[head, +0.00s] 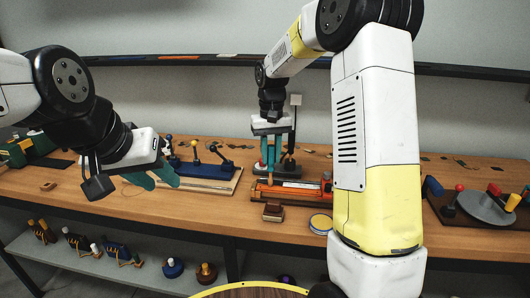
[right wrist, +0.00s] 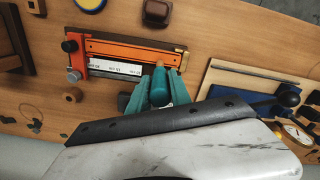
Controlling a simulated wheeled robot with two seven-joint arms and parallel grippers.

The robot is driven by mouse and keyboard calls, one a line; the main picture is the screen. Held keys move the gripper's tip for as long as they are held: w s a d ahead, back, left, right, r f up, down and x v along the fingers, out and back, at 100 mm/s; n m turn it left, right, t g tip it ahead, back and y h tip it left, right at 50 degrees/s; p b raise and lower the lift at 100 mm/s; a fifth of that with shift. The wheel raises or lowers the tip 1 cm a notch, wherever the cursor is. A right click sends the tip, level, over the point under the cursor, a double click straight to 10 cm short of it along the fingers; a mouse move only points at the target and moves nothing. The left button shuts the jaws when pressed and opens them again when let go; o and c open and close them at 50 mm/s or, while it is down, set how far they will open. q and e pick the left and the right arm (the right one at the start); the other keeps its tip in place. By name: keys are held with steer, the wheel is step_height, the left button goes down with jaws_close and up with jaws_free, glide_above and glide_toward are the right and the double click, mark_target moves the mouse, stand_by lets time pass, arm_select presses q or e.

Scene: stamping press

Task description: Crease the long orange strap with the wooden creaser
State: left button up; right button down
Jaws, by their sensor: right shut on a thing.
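The long orange strap (right wrist: 125,52) lies flat along an orange and dark fixture, beside a white printed strip. The orange fixture also shows on the bench in the head view (head: 290,192). My right gripper (right wrist: 158,92) is shut on a teal-handled tool with a brownish rounded tip (right wrist: 160,66), which appears to be the wooden creaser. The tip is at the strap's right end in the right wrist view; I cannot tell whether it touches. In the head view my right gripper (head: 270,158) is above the fixture's back left. My left gripper (head: 152,180) is open and empty over the bench's left part.
A blue fixture with lever knobs (head: 200,167) stands left of the orange one. A small brown block (head: 273,211) and a round blue-and-yellow tin (head: 320,223) lie in front. A round grey turntable (head: 485,207) stands at right. Bare bench lies at front left.

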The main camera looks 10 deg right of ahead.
steer(key=shift+a, duration=0.1)
steer(key=a, duration=0.1)
steer(key=w+a, duration=0.1)
steer(key=shift+a, duration=0.35)
stand_by(0.3)
steer(key=shift+s+r, duration=0.1)
steer(key=shift+r, duration=2.4)
